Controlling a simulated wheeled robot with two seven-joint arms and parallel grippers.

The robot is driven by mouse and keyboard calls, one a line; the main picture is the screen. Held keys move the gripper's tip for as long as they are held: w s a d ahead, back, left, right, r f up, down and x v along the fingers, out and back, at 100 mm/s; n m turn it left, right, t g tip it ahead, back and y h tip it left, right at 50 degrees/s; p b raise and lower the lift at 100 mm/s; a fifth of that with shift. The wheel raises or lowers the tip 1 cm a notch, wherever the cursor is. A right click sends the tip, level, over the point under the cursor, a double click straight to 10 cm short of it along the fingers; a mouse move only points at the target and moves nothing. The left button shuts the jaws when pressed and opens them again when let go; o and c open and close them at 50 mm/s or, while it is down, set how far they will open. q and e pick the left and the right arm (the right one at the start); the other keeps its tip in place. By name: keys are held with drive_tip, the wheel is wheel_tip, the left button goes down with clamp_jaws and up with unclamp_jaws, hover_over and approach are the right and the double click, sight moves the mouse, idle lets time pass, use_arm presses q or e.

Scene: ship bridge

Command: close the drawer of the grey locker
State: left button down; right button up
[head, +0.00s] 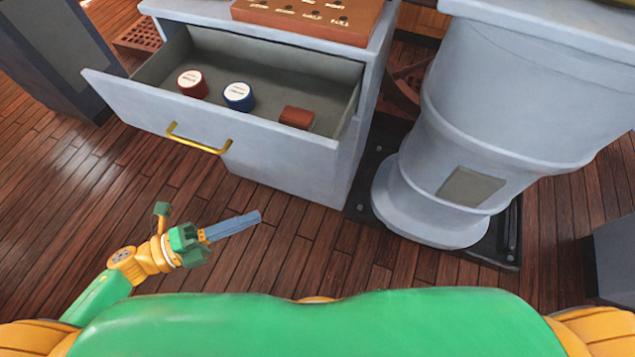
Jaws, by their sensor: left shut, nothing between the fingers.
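The grey locker (300,170) stands ahead, left of centre in the head view. Its drawer (120,98) is pulled out, with the open inside showing. A brass handle (198,140) is on the drawer front. In the drawer lie a red round tin (192,84), a blue round tin (238,97) and a small red-brown block (297,117). My left gripper (256,215) is shut and empty, in front of the locker and below the handle in the picture, apart from the drawer. My right gripper is not in view.
A grey pedestal (500,120) on a dark base plate stands right of the locker. A wooden board with labelled pegs (310,15) lies on the locker top. A dark cabinet (50,55) is at the far left. The plank floor (60,200) at left is clear.

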use_arm(q)
drive_tip(key=shift+w+a+p+x, duration=0.25)
drive_tip(key=shift+w+x, duration=0.2)
drive_tip(key=shift+x, duration=1.65)
drive_tip(key=shift+w+a+p+x, duration=0.1)
drive_tip(key=shift+w+p+x, duration=0.35)
drive_tip(key=shift+x, duration=1.65)
drive_tip(key=shift+w+a+p+x, duration=0.25)
drive_tip(key=shift+w+x, duration=0.2)
drive_tip(key=shift+x, duration=1.7)
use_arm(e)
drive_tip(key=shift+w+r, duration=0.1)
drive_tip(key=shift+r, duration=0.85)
use_arm(q)
drive_tip(key=shift+r, duration=0.15)
